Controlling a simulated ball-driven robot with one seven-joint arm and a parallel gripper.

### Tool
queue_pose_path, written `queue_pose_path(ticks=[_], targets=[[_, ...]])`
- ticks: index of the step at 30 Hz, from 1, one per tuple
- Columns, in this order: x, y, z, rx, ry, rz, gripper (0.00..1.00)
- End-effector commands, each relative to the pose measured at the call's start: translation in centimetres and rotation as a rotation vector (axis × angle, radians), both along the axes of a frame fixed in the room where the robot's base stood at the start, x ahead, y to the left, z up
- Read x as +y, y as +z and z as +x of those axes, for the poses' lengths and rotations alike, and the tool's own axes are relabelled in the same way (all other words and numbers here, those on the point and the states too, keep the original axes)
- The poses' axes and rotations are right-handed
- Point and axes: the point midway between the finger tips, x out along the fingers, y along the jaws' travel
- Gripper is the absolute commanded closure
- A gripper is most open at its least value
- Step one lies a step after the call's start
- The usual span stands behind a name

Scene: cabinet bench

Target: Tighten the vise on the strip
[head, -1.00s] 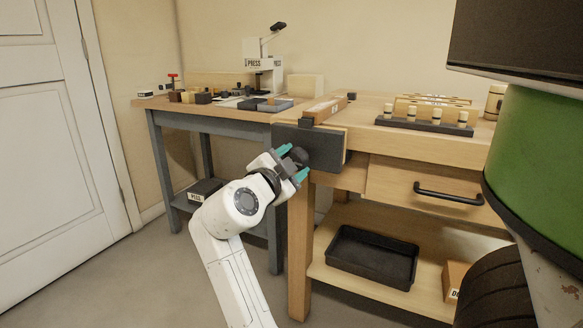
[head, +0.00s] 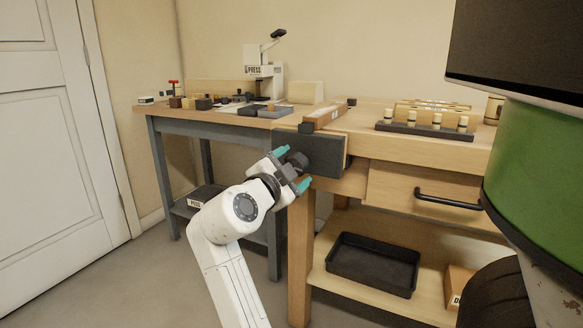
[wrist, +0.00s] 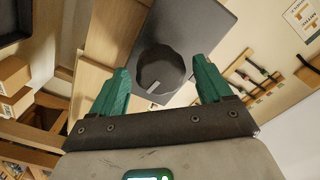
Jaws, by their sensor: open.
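The vise (head: 321,153) is a dark block on the front left corner of the wooden bench, with a round dark knob (head: 298,160) on its face. In the wrist view the knob (wrist: 160,66) has a pale mark on its rim. My gripper (head: 293,168) is open, with its teal fingers on either side of the knob. In the wrist view the gripper (wrist: 162,85) has a gap beside the knob on each side; contact is not visible. A labelled wooden piece (head: 326,112) lies on the bench behind the vise; I cannot tell whether it is the strip.
A drawer with a black handle (head: 452,200) is right of the vise. A black tray (head: 372,265) sits on the shelf below. A rack of pegs (head: 425,130) stands on the bench. A grey table (head: 160,125) with a press (head: 264,78) is behind left.

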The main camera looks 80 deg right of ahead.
Motion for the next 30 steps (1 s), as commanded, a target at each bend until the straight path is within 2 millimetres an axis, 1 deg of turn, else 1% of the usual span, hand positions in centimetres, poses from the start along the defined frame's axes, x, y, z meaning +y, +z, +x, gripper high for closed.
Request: queue_pose_path(ticks=[24, 30], targets=[[5.7, -0.1, 1.4, -0.001, 0.002, -0.001, 0.21], [6.6, 0.0, 1.6, -0.001, 0.001, -0.002, 0.21]])
